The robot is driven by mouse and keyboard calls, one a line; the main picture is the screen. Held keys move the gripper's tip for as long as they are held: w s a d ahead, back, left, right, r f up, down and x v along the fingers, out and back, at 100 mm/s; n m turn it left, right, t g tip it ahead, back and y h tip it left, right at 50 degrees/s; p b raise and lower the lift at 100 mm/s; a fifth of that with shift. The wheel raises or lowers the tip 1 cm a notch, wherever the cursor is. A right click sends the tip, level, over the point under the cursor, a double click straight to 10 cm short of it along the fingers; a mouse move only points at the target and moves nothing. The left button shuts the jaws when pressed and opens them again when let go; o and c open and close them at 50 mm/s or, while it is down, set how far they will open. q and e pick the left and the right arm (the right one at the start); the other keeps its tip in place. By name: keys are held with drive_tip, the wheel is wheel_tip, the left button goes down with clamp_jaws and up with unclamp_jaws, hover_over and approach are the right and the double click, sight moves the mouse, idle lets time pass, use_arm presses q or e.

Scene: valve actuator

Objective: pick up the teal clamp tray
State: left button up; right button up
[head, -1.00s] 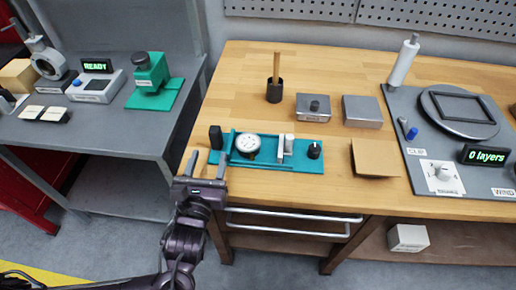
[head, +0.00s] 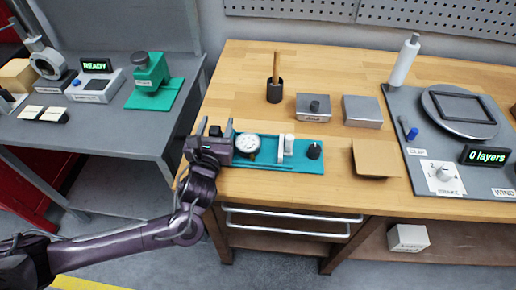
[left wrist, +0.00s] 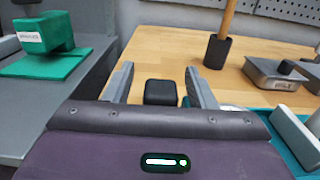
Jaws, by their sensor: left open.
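The teal clamp tray (head: 300,182) lies near the front edge of the wooden bench and carries a round white dial gauge (head: 247,143), a pale upright clamp block (head: 285,146) and a black knob (head: 314,150). My left gripper (head: 216,124) is open at the tray's left end and hides that end in the head view. In the left wrist view, its two fingers (left wrist: 158,76) stand on either side of a black block (left wrist: 160,92), the tray's left end post. I cannot tell whether the fingers touch it. The tray also shows at right there (left wrist: 262,122).
A wooden-handled tool in a black cup (head: 275,92) stands behind the tray. Two grey metal boxes (head: 362,111) and a brown flat piece (head: 377,158) lie to the right. A grey winding station (head: 433,100) fills the bench's right side. A grey side table (head: 95,140) stands at left.

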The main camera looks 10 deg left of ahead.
use_arm(q)
clamp_jaws()
drive_tip(key=shift+r, duration=0.15)
drive_tip(key=shift+r, duration=0.1)
